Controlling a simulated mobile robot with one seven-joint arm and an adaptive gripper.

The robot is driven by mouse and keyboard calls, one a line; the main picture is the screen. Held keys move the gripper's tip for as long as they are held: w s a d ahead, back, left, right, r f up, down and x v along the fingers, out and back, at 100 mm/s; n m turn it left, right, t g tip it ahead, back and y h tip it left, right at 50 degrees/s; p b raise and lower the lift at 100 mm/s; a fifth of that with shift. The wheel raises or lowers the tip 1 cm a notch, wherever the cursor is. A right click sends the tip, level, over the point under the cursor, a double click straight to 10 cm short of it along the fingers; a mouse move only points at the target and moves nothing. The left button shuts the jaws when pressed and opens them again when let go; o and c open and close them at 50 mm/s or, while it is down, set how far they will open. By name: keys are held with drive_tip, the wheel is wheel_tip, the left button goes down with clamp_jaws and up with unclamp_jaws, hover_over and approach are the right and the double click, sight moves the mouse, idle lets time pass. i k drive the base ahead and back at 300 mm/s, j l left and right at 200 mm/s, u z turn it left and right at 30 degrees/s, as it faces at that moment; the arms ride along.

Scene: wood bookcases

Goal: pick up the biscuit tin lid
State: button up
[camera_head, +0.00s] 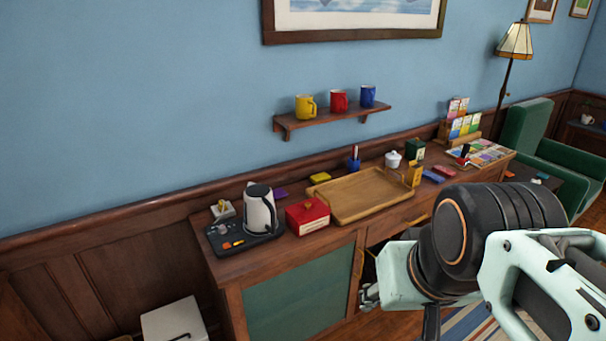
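A red box-shaped tin (309,224) with a pale label stands on the sideboard, between the kettle and the wooden tray. Its red lid (305,210) appears to be on top, with a small dark knob or mark. My arm fills the lower right. The part of my gripper that shows (369,295) is low in front of the sideboard, below and to the right of the tin and apart from it. My arm hides most of the gripper, so its fingers are unclear.
A kettle (260,211) on a dark tray (226,246) is close on the tin's left. A wooden tray (360,196) is close on its right. A mug shelf (335,116) hangs above. A white bin (174,322) stands at lower left.

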sight(308, 210)
drive_tip(key=i+u, duration=0.1)
drive_tip(key=u, duration=0.35)
drive_tip(key=l+u, duration=0.1)
drive_tip(key=u, duration=0.3)
drive_tip(key=i+l+u, duration=0.15)
drive_tip(key=u, duration=0.3)
drive_tip(key=i+l+u, duration=0.25)
drive_tip(key=l+u, duration=0.3)
drive_tip(key=i+l+u, duration=0.1)
drive_tip(key=l, duration=0.35)
drive_tip(key=i+l+u, duration=0.1)
drive_tip(key=l, duration=0.35)
drive_tip(key=l+u, duration=0.1)
drive_tip(key=l, duration=0.35)
